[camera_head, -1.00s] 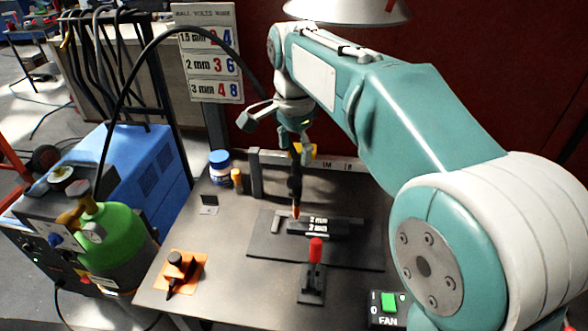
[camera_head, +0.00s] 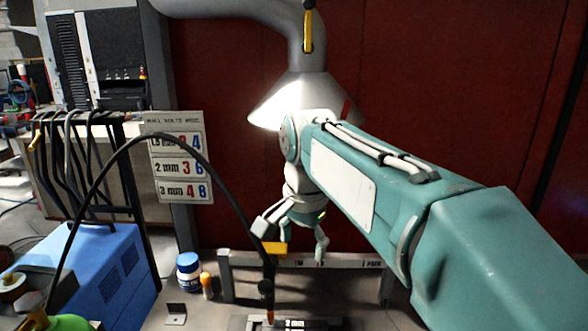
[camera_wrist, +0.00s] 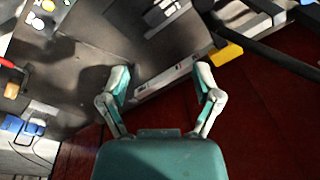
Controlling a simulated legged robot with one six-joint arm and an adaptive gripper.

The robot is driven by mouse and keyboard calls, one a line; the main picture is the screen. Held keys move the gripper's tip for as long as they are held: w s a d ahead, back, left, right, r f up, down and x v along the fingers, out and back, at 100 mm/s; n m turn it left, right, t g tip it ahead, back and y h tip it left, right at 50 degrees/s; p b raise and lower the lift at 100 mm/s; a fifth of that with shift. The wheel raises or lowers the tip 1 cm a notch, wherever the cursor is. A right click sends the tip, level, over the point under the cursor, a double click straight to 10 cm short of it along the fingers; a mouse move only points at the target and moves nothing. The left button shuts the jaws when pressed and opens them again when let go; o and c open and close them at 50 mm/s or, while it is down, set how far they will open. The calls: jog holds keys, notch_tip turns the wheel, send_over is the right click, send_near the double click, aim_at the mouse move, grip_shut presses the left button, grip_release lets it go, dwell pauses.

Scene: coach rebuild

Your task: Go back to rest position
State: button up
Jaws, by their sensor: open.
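My gripper (camera_head: 293,232) is open above the far part of the bench, in front of the red curtain. In the wrist view its two fingers (camera_wrist: 162,76) stand wide apart with nothing between them. A black torch (camera_head: 268,268) with a yellow part and a cable stands upright below and left of my gripper.
A grey extraction hood (camera_head: 292,98) hangs close behind and above my arm. A settings sign (camera_head: 178,168) and blue welder (camera_head: 100,275) stand left. A blue-lidded jar (camera_head: 189,273) and small orange bottle (camera_head: 206,285) stand on the bench. A low rail (camera_head: 340,262) runs behind.

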jog(key=s+d+f+n+t, duration=0.2)
jog(key=s+d+f+n, duration=0.1)
jog(key=s+d+f, duration=0.2)
jog(key=s+d+f+n+t, duration=0.2)
jog(key=s+d+f+n, duration=0.2)
jog(key=s+d, duration=0.6)
notch_tip(320, 180, down, 2)
jog(key=s, duration=0.2)
jog(key=shift+s+d, duration=0.25)
jog(key=shift+s, duration=0.15)
